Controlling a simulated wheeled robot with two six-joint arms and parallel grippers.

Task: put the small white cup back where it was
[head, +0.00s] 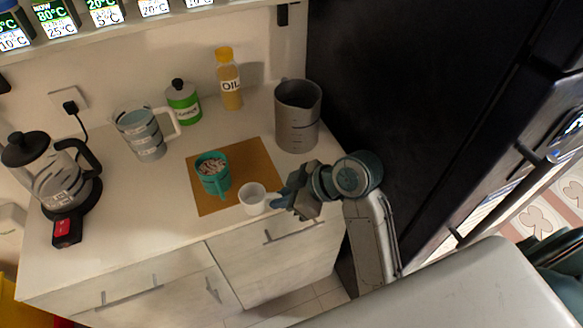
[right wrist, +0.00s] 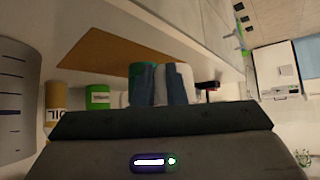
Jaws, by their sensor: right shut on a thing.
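The small white cup (head: 252,199) is near the front edge of the counter, at the front right of a brown mat (head: 262,158). My right gripper (head: 281,201) comes in from the right and is shut on the cup's right side, around its handle. In the right wrist view, the fingers (right wrist: 160,86) hide part of the white cup. I cannot tell whether the cup touches the surface below. A teal mug (head: 213,178) with pale contents stands on the mat, left of the cup. My left gripper is not in view.
A grey pitcher (head: 297,118) stands behind the mat at right. An oil bottle (head: 229,82), a green-labelled bottle (head: 183,104) and a glass measuring jug (head: 143,134) stand along the back. A kettle (head: 52,172) is at left. The counter's front left is clear.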

